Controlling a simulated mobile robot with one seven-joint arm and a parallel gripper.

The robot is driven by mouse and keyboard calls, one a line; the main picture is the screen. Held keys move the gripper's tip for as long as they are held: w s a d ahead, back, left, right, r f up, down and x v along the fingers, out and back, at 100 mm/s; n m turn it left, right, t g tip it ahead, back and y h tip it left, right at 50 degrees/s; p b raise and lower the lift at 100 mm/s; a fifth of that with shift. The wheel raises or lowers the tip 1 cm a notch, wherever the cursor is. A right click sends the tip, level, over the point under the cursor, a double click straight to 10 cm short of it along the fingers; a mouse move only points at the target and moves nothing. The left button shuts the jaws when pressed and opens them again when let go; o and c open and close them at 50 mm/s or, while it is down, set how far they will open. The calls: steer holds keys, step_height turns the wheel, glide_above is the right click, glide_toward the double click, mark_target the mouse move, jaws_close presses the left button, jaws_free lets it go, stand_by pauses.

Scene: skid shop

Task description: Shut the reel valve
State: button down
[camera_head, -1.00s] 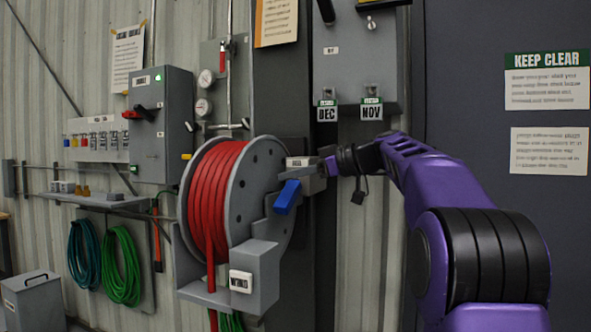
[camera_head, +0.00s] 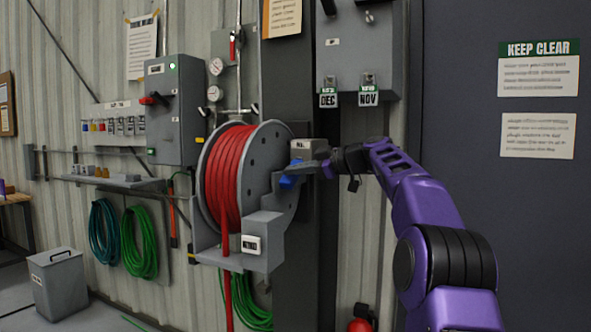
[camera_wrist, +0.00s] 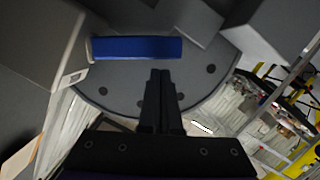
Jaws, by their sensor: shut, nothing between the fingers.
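The reel valve has a blue lever handle (camera_head: 287,181), beside the right face of the red hose reel (camera_head: 232,170). In the wrist view the whole blue handle (camera_wrist: 135,48) lies crosswise in front of the grey reel disc. My gripper's fingers (camera_wrist: 161,76) are together and empty, with their tips just below the handle's right part. I cannot tell whether they touch it. The valve body is mostly hidden.
A grey labelled box (camera_head: 264,242) sits in front of the reel. A grey cabinet (camera_head: 357,60) with DEC and NOV tags hangs above my arm. A dark door or panel (camera_head: 500,200) is at right. A lidded grey bin (camera_head: 58,285) stands at left.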

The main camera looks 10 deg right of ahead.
steer(key=shift+w+f+b, duration=0.1)
steer(key=shift+f+b, duration=0.3)
steer(key=shift+f, duration=0.1)
stand_by(0.4)
